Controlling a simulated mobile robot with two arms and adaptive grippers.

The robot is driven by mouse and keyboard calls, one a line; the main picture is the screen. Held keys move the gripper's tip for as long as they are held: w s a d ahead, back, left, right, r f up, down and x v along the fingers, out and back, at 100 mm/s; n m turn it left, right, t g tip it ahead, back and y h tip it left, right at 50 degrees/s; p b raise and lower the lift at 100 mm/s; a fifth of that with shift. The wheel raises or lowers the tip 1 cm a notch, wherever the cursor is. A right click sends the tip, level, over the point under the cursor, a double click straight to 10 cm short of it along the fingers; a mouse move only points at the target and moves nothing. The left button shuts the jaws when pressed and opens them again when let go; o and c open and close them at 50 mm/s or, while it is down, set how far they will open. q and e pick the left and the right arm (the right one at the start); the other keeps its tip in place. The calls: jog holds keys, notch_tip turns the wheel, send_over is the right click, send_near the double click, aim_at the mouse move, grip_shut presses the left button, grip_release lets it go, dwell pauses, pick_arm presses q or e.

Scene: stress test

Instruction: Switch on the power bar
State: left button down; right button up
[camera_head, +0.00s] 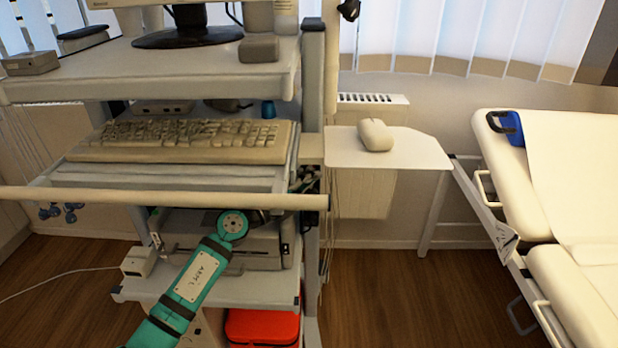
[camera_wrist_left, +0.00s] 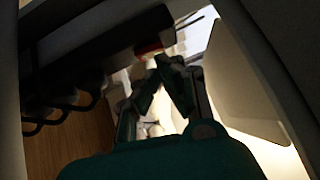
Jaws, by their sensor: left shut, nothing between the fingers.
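My left arm (camera_head: 197,279) reaches up to the cart from below in the head view. Its gripper is mostly hidden there behind the pale front rail. In the left wrist view my left gripper (camera_wrist_left: 163,66) shows with its fingertips together and nothing between them. A long dark bar (camera_wrist_left: 95,48) runs across the upper left of that view, with a small red part (camera_wrist_left: 152,47) near its right end. It may be the power bar, but the picture is too dark to be sure. The fingertips appear close to the red part; contact cannot be told. My right gripper is not in view.
The cart holds a keyboard (camera_head: 185,140), with a pale rail (camera_head: 165,197) across its front. A side shelf (camera_head: 405,152) carries a mouse (camera_head: 375,135). A bed (camera_head: 575,200) stands right. Dark loops (camera_wrist_left: 62,105) hang under the bar. Open floor (camera_head: 400,300) lies between cart and bed.

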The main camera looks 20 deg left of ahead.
pick_arm(q)
jog(key=v, duration=0.7)
jog(key=shift+s+a+r+p, duration=0.2)
jog(key=shift+a+p, duration=0.15)
jog(key=shift+p, duration=0.05)
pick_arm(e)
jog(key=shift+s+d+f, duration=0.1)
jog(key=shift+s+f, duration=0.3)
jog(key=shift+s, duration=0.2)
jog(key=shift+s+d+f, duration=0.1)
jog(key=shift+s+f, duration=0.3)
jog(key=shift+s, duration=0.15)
